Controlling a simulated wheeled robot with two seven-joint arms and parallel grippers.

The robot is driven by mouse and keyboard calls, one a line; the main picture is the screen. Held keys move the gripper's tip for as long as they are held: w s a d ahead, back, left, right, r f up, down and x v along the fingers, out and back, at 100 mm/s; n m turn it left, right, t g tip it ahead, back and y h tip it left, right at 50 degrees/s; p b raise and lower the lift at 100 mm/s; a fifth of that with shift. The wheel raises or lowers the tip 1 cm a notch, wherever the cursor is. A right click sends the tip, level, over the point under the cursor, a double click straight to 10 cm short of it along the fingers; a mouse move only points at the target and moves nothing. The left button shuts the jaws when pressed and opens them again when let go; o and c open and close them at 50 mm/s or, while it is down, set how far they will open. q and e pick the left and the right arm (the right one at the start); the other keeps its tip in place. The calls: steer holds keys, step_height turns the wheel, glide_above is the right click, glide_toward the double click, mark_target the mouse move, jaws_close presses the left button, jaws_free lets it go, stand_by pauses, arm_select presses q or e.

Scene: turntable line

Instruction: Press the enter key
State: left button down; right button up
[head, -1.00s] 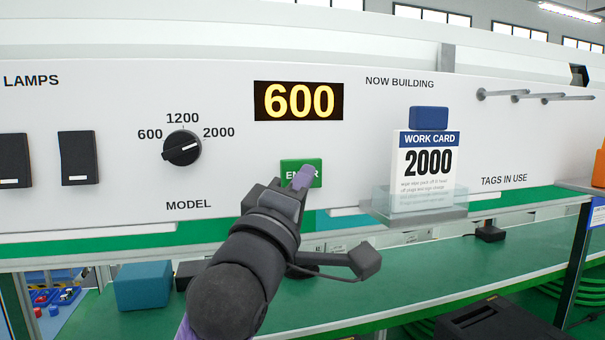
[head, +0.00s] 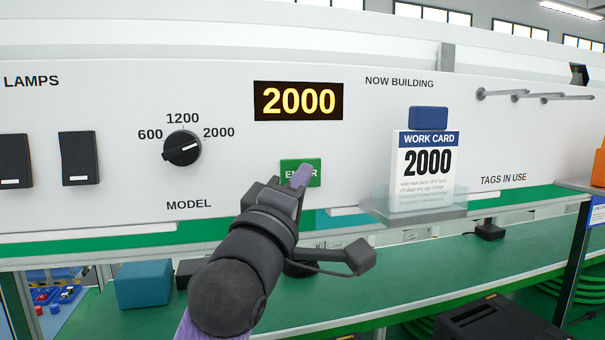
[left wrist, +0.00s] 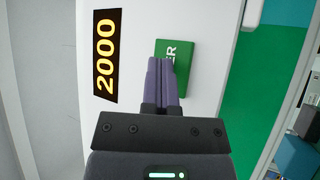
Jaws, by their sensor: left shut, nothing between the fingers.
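The green enter key (head: 314,172) is on the white panel, below the display. My left gripper (head: 301,176) is shut and empty, with its purple fingertips over the middle of the key and hiding part of its lettering. In the left wrist view the shut fingers (left wrist: 161,64) overlap the left part of the green key (left wrist: 183,62); whether they touch it I cannot tell. The display (head: 298,101) reads 2000 and also shows in the left wrist view (left wrist: 106,55). The model knob (head: 182,148) has its white mark towards 2000. My right gripper is not in view.
A work card (head: 425,168) reading 2000 stands in a clear holder right of the key, with a blue block (head: 428,118) above it. Pegs (head: 530,96) stick out at upper right. Two black lamp switches (head: 79,158) are at left. A green shelf (head: 400,270) runs below.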

arm_select(q)
steer(key=shift+s+d, duration=0.2)
steer(key=shift+s, duration=0.55)
steer(key=s, duration=0.1)
steer(key=s+d, duration=0.1)
steer(key=s, duration=0.2)
steer(key=shift+s+d, duration=0.3)
steer(key=shift+s, duration=0.05)
steer(key=shift+f, duration=0.1)
